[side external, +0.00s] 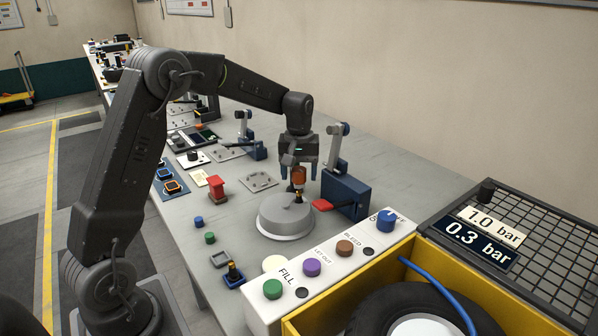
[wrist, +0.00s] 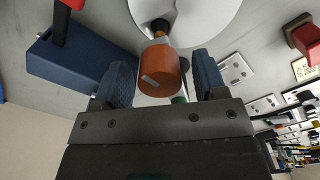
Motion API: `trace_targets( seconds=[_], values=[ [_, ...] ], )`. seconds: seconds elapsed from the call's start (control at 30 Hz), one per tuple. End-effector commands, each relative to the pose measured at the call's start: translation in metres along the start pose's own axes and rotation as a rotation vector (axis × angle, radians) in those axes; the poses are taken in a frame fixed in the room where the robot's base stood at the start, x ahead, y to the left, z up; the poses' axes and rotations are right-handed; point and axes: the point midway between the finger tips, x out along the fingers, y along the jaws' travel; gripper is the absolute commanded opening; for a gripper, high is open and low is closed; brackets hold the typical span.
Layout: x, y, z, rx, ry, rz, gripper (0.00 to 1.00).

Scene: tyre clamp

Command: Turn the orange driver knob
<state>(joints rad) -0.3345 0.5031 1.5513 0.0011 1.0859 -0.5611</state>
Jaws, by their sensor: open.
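The orange driver knob (side external: 299,174) stands upright above a round grey disc (side external: 286,216), on a dark and yellow tip. In the wrist view the orange knob (wrist: 159,72) lies between my two blue fingers. My gripper (side external: 298,172) points down over the knob, with one finger on each side. In the wrist view my gripper (wrist: 164,78) is open, and a gap shows between the knob and at least the right finger.
A blue clamp block (side external: 346,194) with a red lever stands close on the right. A white panel (side external: 325,262) with several coloured knobs is in front, beside a yellow bin holding a tyre (side external: 370,310). A red post (side external: 217,187) stands to the left.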

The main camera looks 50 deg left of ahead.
Motion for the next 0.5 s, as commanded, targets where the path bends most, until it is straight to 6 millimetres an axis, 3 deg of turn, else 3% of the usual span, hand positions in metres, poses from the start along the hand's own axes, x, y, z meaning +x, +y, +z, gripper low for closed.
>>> trace_targets(
  seconds=[0.1, 0.5],
  values=[
    [-0.0001, 0.0000, 0.0000, 0.000, 0.000, 0.000, 0.63],
    [-0.0006, 0.0000, -0.0001, 0.000, 0.000, 0.000, 0.25]
  ],
)
